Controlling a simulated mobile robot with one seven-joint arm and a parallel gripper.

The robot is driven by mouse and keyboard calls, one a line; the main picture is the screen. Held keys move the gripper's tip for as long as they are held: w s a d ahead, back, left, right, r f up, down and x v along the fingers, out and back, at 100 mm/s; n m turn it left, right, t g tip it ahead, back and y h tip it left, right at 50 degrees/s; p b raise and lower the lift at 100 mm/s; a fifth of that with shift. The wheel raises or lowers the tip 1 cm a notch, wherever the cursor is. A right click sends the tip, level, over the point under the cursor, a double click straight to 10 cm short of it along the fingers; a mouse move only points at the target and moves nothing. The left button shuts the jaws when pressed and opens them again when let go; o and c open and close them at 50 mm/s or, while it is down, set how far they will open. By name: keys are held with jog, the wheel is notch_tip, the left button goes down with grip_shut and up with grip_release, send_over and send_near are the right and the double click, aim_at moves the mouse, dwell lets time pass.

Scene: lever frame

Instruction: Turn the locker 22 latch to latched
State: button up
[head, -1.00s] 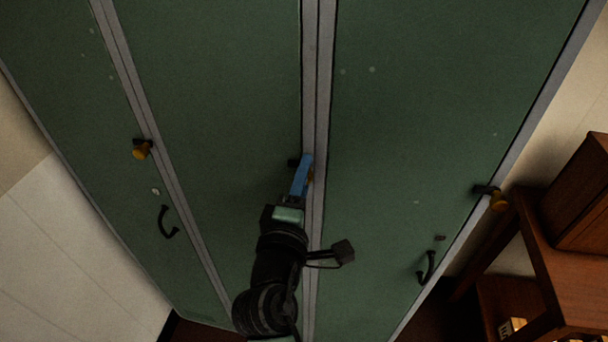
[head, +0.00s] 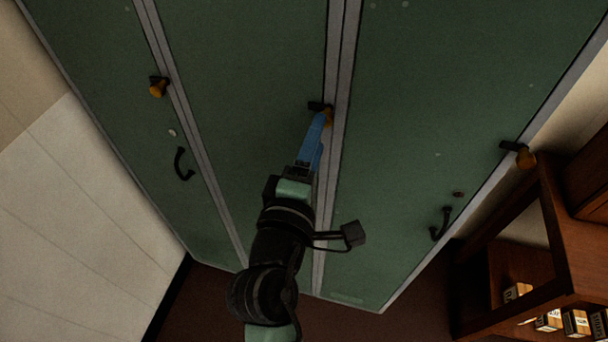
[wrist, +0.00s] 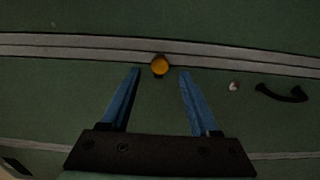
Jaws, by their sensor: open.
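Three green locker doors show in the head view, each with an orange-knobbed latch. The middle door's latch (head: 328,116) has a dark base and an orange knob beside the grey post. My gripper (head: 322,120) is right at it, its blue fingers partly covering it. In the wrist view the orange knob (wrist: 160,66) lies between and just beyond the open fingertips of my gripper (wrist: 160,72), with a gap on both sides. I cannot read any locker number, so I cannot tell which door is 22.
The left door has a latch (head: 158,87) and a black handle (head: 183,164). The right door has a latch (head: 519,154) and a black handle (head: 440,224). A brown wooden shelf (head: 560,240) with small boxes stands at the right. A tiled wall (head: 90,200) is at the left.

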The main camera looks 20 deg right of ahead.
jog(key=b+v, duration=0.1)
jog(key=v, duration=0.6)
jog(key=shift+s+a+b, duration=0.15)
jog(key=shift+s+b, duration=0.05)
jog(key=shift+b, duration=0.1)
jog(key=w+a+r+m+t+y, duration=0.2)
jog(key=r+m+t, duration=0.1)
jog(key=r, duration=0.5)
jog(key=w+a+r+m+t+y, duration=0.1)
jog(key=w+a+r+m+t, duration=0.2)
jog(key=r, duration=0.6)
jog(key=s+a+r+m+t+y, duration=0.2)
jog(key=s+r+t+y, duration=0.1)
jog(key=r, duration=0.7)
jog(key=s+a+r+m+t+y, duration=0.2)
jog(key=s+r+m+t+y, duration=0.1)
jog(key=r, duration=0.7)
jog(key=shift+s+a+r+y, duration=0.2)
jog(key=shift+s+r+y, duration=0.25)
jog(key=shift+s, duration=0.25)
